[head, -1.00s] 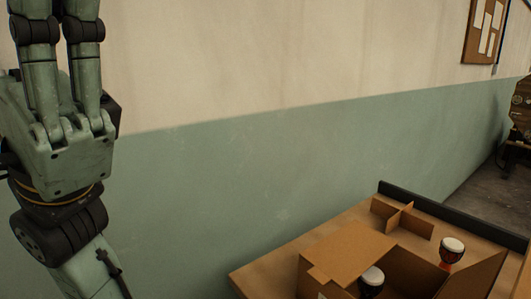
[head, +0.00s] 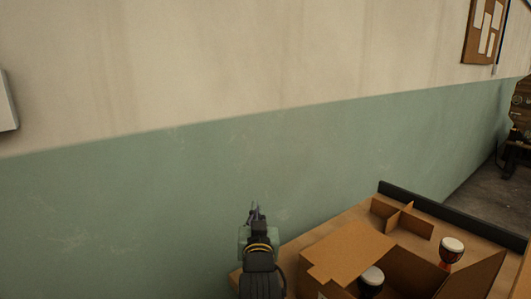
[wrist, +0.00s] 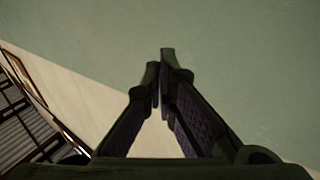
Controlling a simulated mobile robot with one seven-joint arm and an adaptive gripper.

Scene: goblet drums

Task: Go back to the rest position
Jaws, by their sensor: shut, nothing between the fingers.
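My gripper (head: 255,212) is at the lower middle of the head view, left of the box on the table, in front of the green lower wall. Its fingers point up and away from the camera in that view. In the wrist view my gripper (wrist: 160,60) shows its two fingers close together at the tips, shut with nothing held. One goblet drum (head: 371,280) with a pale top is partly hidden by the cardboard box (head: 345,250). Another goblet drum (head: 451,250), with a white top and reddish body, stands farther right on the table.
The table (head: 290,255) has a dark raised back edge (head: 455,217). A cardboard cross divider (head: 402,218) stands near it. The wall (head: 150,200) runs behind the table. A cork board (head: 484,32) hangs at upper right. The space left of the table is clear.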

